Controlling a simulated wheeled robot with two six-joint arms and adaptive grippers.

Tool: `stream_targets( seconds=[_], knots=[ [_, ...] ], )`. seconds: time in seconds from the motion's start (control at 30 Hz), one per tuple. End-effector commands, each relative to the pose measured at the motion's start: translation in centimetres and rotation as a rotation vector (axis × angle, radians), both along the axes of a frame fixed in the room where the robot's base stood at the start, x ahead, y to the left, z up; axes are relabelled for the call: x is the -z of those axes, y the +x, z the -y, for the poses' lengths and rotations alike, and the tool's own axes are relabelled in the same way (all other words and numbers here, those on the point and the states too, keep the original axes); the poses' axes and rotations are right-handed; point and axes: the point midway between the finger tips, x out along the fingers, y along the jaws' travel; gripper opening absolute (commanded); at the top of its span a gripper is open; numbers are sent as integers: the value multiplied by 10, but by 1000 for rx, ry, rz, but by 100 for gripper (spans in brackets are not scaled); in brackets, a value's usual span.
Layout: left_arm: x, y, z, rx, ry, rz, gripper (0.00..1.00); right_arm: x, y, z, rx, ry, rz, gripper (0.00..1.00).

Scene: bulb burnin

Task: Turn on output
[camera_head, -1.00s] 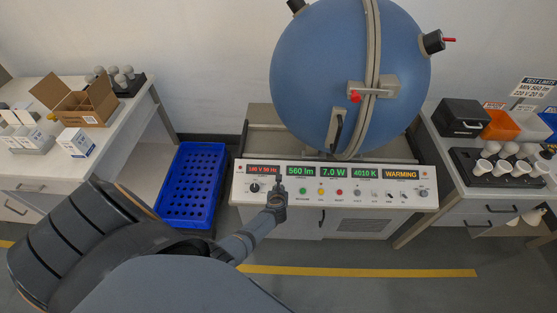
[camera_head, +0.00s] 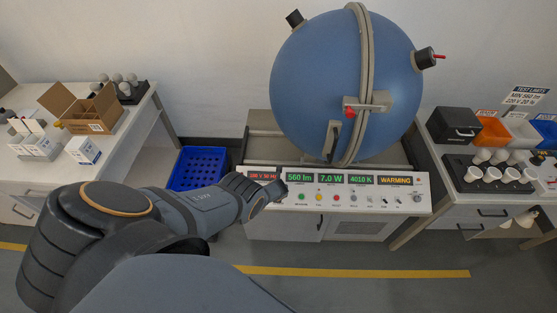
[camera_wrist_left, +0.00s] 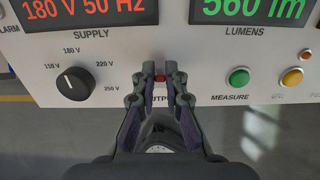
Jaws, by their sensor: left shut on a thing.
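The control panel (camera_head: 330,196) runs along the front of the bench under the blue sphere. In the left wrist view, a small red-tipped output switch (camera_wrist_left: 160,78) sits above a partly hidden "OUTPUT" label. My left gripper (camera_wrist_left: 160,90) is shut on this switch, one finger on each side. In the head view, my left gripper (camera_head: 280,190) is at the panel's left part, and my arm hides the area there. The black supply knob (camera_wrist_left: 74,84) is left of the gripper. The supply display (camera_wrist_left: 85,10) reads 180 V 50 Hz. My right gripper is not in view.
A green measure button (camera_wrist_left: 239,77) and a yellow button (camera_wrist_left: 292,78) are right of the gripper. The blue sphere (camera_head: 335,80) stands behind the panel. A blue crate (camera_head: 190,181) is on the floor. A black bulb tray (camera_head: 452,172) is on the right table.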

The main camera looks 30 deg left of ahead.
Motion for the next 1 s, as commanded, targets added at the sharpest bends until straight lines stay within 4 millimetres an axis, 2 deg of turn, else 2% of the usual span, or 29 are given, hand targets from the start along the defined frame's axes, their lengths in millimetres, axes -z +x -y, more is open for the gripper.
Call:
stream_targets(
  seconds=[0.23,0.27,0.4,0.43,1.0],
  knots=[
    [-1,1,0,0,0,2,0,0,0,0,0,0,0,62],
    [-1,1,0,0,0,2,14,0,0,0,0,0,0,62],
    [-1,1,0,0,1,2,33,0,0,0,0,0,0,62],
    [-1,1,0,0,1,1,34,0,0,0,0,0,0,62],
    [3,-2,1,2,18,23,34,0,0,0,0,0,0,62]
  ],
)
